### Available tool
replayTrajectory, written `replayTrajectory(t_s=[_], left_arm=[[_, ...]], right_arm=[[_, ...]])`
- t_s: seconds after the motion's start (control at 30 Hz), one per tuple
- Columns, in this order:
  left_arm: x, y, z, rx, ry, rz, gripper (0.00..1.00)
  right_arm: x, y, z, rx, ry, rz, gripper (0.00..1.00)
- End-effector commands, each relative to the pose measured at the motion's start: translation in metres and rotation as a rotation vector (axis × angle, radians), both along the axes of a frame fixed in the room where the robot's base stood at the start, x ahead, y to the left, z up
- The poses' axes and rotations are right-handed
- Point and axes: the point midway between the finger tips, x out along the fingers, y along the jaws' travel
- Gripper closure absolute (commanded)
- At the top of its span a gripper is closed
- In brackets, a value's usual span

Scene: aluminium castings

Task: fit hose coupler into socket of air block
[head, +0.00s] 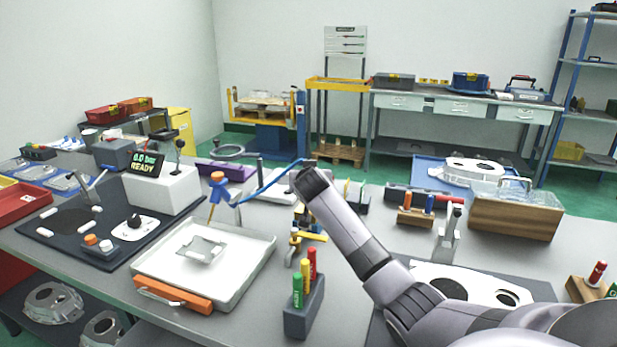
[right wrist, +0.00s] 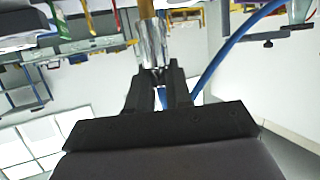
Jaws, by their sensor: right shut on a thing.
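The air block is the white box (head: 160,190) left of centre in the head view. My right gripper (right wrist: 160,85) is shut on the silver hose coupler (right wrist: 152,45), whose brass-coloured end points away from the jaws. In the head view my right gripper (head: 308,176) is right of the air block and apart from it; the coupler is not clear there. The blue hose (head: 268,185) runs from near my gripper to the blue, orange-capped tool (head: 218,183). My left gripper is out of view.
A white tray (head: 255,260) with an orange handle holds a small casting. A dark holder (head: 303,310) with red, yellow and green pens stands near the front. The dark fixture board (head: 60,240) lies left. A wooden box (head: 515,218) stands at right.

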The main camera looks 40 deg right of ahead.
Motion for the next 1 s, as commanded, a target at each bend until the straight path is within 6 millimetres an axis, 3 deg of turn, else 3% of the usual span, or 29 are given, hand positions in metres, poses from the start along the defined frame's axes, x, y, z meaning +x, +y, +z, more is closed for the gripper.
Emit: replayTrajectory(t_s=[1.0], left_arm=[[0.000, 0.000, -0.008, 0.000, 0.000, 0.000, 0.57]], right_arm=[[0.000, 0.000, -0.015, -0.001, 0.001, 0.000, 1.00]])
